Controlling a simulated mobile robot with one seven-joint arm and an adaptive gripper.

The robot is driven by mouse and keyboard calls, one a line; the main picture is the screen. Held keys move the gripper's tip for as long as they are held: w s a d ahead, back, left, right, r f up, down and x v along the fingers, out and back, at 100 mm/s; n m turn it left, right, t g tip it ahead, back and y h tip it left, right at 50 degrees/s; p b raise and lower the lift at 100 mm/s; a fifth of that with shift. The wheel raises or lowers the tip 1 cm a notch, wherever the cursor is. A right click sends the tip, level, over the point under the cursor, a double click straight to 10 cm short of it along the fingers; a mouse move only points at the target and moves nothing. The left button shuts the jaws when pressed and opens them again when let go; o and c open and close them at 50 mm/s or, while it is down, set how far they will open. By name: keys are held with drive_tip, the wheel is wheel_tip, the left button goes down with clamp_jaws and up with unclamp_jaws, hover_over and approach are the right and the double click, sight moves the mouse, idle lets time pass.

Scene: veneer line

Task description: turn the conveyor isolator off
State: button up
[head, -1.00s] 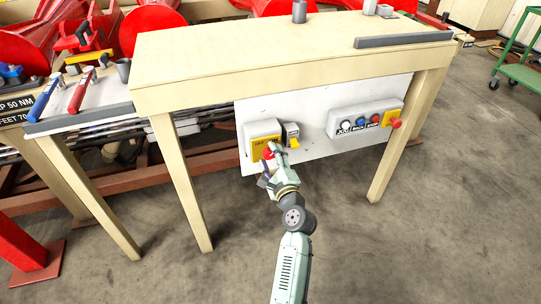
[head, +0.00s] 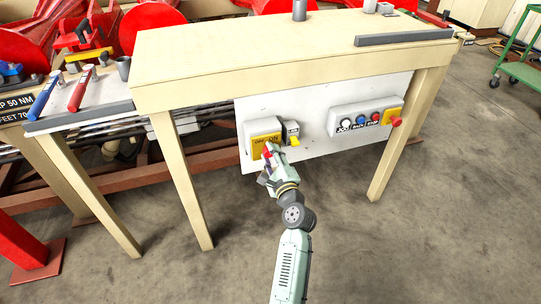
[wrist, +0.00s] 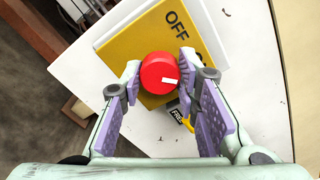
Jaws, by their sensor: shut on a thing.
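The conveyor isolator is a grey box with a yellow plate (head: 262,138) on the white panel under the table. In the wrist view its yellow plate (wrist: 140,42) reads OFF, with a second word mostly hidden by a finger. The red round knob (wrist: 158,74) has a white mark pointing right and slightly down in that view; the knob (head: 267,149) is small in the head view. My gripper (wrist: 160,70) has one finger on each side of the knob and is shut on it. In the head view my gripper (head: 268,156) reaches up to the box from below.
Right of the isolator is a small box with a yellow lever (head: 294,141). Farther right is a button box (head: 362,118) with a red mushroom button (head: 396,122). The wooden tabletop (head: 250,50) overhangs the panel, and table legs (head: 186,185) stand either side.

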drive_tip(key=shift+n+b, duration=0.4)
drive_tip(key=shift+c, duration=0.3)
drive_tip(key=n+b, duration=0.2)
drive_tip(key=n, duration=0.1)
drive_tip(key=shift+f, duration=0.15)
drive_tip(key=n+b, duration=0.3)
drive_tip(key=n, duration=0.1)
drive_tip(key=shift+n+b, duration=0.3)
drive_tip(key=shift+b, duration=0.1)
drive_tip(key=n+b, duration=0.3)
drive_tip(key=n, duration=0.1)
drive_tip(key=shift+n+b, duration=0.3)
drive_tip(key=shift+b, duration=0.05)
drive_tip(key=n+b, duration=0.3)
drive_tip(key=n, duration=0.1)
drive_tip(key=shift+n+b, duration=0.3)
drive_tip(key=shift+n, duration=0.1)
drive_tip(key=shift+r, duration=0.25)
drive_tip(key=o, duration=1.2)
